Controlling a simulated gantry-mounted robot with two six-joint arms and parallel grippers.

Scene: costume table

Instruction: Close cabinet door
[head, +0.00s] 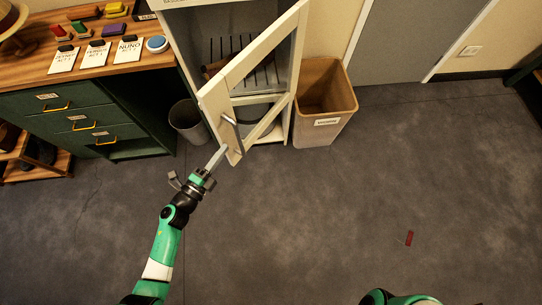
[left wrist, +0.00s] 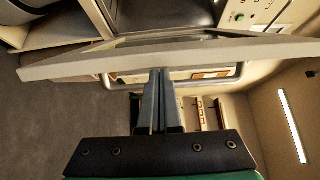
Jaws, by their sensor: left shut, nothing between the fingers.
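The white cabinet (head: 177,45) stands at the top middle of the head view. Its framed door (head: 247,68) stands open, swung out toward me, with a grey bar handle (head: 231,132) near its free edge. My left gripper (head: 218,158) is shut and empty, with its fingertips close to the lower free edge of the door. In the left wrist view, the shut fingers (left wrist: 159,80) point at the door (left wrist: 150,56) and overlap the handle (left wrist: 222,80); I cannot tell whether they touch. My right gripper is not in view.
A brown bin (head: 325,103) stands right beside the cabinet, and a grey wastebasket (head: 188,122) stands at its left. A wooden-topped dresser (head: 75,115) with green drawers fills the left. A small red item (head: 409,238) lies on the otherwise clear floor at the right.

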